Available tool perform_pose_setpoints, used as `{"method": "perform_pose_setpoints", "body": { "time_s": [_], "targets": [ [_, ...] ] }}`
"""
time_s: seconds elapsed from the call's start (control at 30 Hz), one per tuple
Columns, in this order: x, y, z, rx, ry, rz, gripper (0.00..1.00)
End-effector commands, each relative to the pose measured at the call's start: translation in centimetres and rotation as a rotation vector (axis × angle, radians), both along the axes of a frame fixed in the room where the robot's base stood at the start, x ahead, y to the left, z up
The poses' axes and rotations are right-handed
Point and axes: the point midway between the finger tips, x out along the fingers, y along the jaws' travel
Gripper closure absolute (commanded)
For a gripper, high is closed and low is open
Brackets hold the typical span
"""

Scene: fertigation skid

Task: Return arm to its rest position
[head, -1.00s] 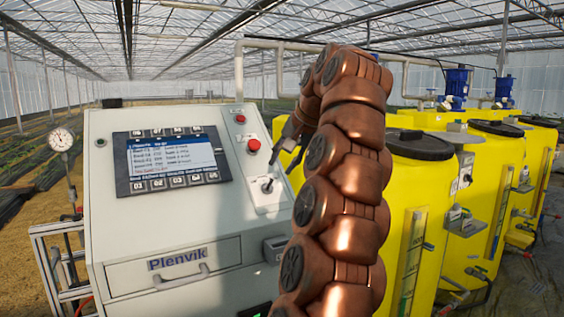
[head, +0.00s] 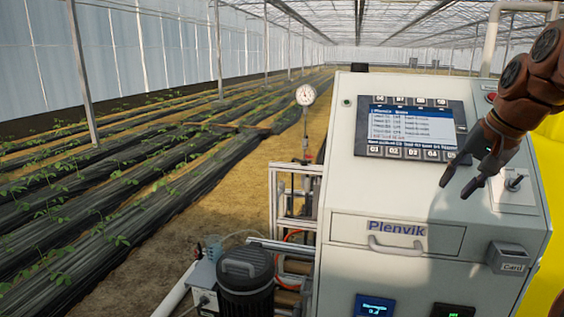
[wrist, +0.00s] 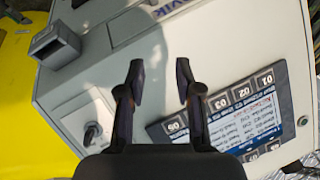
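My gripper (head: 455,190) is at the right of the head view, in front of the sloped face of the grey control cabinet (head: 345,165). Its dark fingers are apart with nothing between them. The wrist view also shows the gripper (wrist: 160,66) open and empty, with a bare part of the panel behind the gap. My copper-coloured arm comes in from the right edge. The cabinet's screen (head: 412,128) is left of the fingers, and a switch (head: 514,181) is to their right. Whether the fingers touch the panel cannot be told, but they look clear of it.
A card reader box (head: 508,258) sticks out at the cabinet's lower right. A drawer handle (head: 396,246) is below the screen. A gauge (head: 305,95) and a black motor-like unit (head: 245,282) stand at the left. A yellow tank (head: 550,225) is at the right edge.

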Motion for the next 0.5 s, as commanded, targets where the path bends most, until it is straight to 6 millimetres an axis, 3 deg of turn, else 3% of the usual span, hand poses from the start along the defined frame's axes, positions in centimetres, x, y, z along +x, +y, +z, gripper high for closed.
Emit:
{"method": "perform_pose_setpoints", "body": {
  "time_s": [0.03, 0.2, 0.5],
  "targets": [
    [-0.4, 1.8, -0.6, -0.006, 0.021, 0.04, 0.66],
    [-1.7, 6.5, -3.2, -0.031, 0.08, 0.152, 0.66],
    [-6.4, 13.5, -8.7, -0.078, 0.197, 0.333, 0.66]
  ]
}}
